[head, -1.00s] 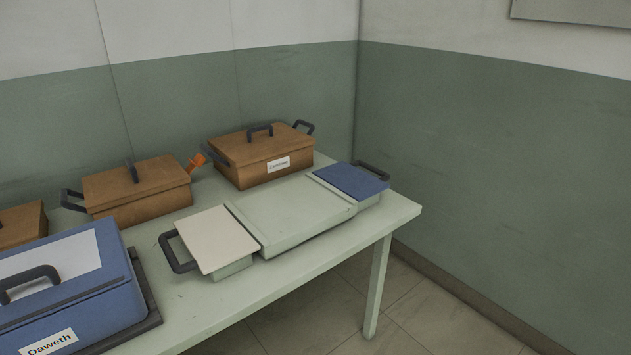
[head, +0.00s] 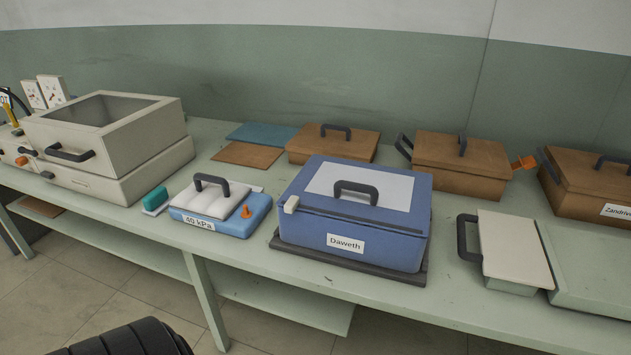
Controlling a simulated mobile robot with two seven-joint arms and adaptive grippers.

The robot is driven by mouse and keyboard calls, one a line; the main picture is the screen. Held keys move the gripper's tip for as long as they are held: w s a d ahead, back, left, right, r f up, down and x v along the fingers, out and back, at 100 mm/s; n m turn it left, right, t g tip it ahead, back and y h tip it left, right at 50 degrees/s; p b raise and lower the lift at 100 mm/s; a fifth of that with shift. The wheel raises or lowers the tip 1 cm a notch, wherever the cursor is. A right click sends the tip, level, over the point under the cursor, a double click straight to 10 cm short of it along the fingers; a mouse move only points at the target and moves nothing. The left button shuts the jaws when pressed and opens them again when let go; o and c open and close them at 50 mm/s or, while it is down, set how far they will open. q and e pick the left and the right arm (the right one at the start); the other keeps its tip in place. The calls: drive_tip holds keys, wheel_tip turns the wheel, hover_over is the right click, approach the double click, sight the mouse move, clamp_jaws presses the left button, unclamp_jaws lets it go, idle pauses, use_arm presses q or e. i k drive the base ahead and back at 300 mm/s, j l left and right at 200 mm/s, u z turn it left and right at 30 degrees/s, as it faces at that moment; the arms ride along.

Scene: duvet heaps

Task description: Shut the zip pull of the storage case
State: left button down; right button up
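A blue storage case (head: 390,247) labelled "Daweth" sits on a dark flat base (head: 330,262) on the table, in the middle of the head view. Its lid is down, with a pale panel and a dark handle (head: 356,190) on top. A dark seam line runs along the front below the lid. A small whitish tab, which looks like the zip pull (head: 292,204), is at the front left corner of the seam. Neither of my grippers is in view. A black ribbed part of mine shows at the bottom left, well apart from the case.
A blue and white "40 kPa" unit (head: 238,224) and a green block (head: 156,199) stand left of the case. A beige windowed machine (head: 110,180) is farther left. Brown boxes (head: 455,168) line the back. A pale-lidded tray (head: 512,250) is at right. The table's front edge is clear.

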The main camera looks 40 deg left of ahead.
sight(290, 206)
drive_tip(key=u, duration=1.15)
